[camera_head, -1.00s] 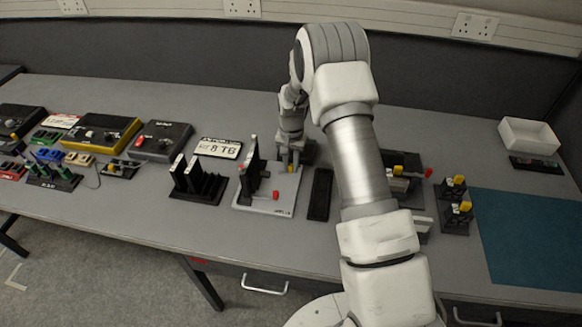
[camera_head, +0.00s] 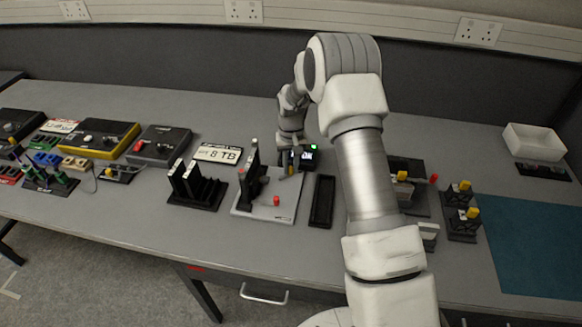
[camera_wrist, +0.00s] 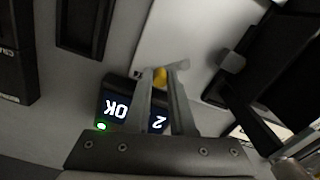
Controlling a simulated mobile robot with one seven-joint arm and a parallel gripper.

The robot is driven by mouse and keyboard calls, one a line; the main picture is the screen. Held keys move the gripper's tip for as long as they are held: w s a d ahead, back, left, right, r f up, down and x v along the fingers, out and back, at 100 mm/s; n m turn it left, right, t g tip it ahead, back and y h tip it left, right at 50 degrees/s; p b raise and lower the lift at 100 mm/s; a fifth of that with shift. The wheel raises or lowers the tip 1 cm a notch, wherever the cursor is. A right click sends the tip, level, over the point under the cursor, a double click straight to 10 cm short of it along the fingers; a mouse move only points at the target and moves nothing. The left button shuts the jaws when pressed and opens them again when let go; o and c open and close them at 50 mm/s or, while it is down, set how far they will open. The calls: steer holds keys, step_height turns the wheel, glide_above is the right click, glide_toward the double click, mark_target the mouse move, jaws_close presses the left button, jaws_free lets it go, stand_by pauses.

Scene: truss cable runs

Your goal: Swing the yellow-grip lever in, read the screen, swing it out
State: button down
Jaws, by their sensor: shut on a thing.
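The yellow grip (camera_wrist: 160,76) of the lever sits between my gripper's fingertips in the wrist view, and my gripper (camera_wrist: 163,72) is shut on it. In the head view my gripper (camera_head: 289,164) is at the far edge of the light grey base plate (camera_head: 254,211), partly hidden by my own wrist. A small dark screen (camera_head: 308,155) beside it is lit, with a green light. The wrist view shows the screen (camera_wrist: 116,110) upside down, reading "OK" and a "2", partly covered by a finger.
A black upright unit (camera_head: 250,177) and a red knob (camera_head: 277,201) are on the base plate. A black rack (camera_head: 197,190) stands left, an empty black tray (camera_head: 322,201) right. A white card (camera_head: 217,153) reads "8 TB". My arm hides part of the right bench.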

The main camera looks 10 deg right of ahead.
mark_target(291, 168)
steer(key=c, duration=0.8)
jaws_free()
steer(key=shift+o, duration=0.2)
step_height(291, 168, up, 18)
steer(key=shift+f+p, duration=0.25)
steer(key=shift+p, duration=0.05)
